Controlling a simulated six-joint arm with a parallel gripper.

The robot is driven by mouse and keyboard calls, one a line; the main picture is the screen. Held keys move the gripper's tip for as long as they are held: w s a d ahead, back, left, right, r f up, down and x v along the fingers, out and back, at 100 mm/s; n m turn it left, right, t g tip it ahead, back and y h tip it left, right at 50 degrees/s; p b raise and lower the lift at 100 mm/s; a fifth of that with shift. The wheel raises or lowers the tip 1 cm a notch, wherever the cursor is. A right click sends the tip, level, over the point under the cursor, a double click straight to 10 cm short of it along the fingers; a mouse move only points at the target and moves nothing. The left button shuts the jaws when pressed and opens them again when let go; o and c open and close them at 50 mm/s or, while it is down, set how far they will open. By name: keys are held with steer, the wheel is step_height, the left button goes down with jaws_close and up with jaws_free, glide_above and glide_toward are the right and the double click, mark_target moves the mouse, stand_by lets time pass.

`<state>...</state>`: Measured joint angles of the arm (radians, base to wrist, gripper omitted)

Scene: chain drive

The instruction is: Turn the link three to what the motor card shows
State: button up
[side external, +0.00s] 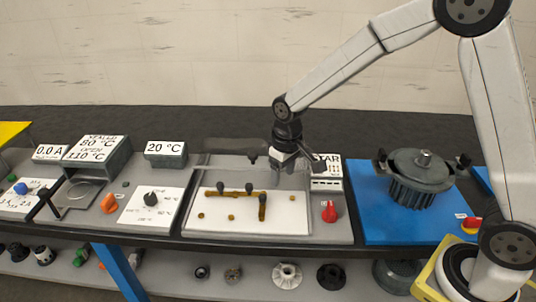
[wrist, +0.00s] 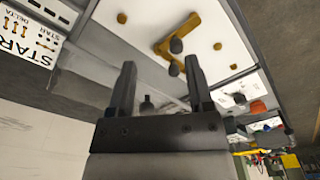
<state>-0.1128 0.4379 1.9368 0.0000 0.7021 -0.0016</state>
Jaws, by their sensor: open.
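A white terminal board (side external: 275,222) holds brass links with dark knobs. A row of brass (side external: 234,193) runs left to right along its back, and at its right end a brass link (side external: 262,208) points toward the front. Which one is link three I cannot tell. In the wrist view brass links form an L (wrist: 185,35). Bare brass studs (side external: 231,218) stand in front. The motor card (side external: 327,165) reads STAR; in the wrist view the card (wrist: 32,38) shows STAR and DELTA with small link drawings. My gripper (side external: 285,163) is open and empty above the board's back right; its fingers (wrist: 160,63) are spread.
A red knob (side external: 329,211) stands right of the board. A motor (side external: 415,180) sits on a blue panel (side external: 365,222). To the left are a black dial (side external: 150,199), an orange knob (side external: 109,203) and display boxes (side external: 165,150). A transparent cover (side external: 230,160) appears raised behind the board.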

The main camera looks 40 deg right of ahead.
glide_above(263, 195)
steer(key=shift+f+g, duration=0.4)
steer(key=shift+f, duration=0.2)
steer(key=shift+f, duration=0.1)
steer(key=shift+f, duration=3.8)
jaws_close()
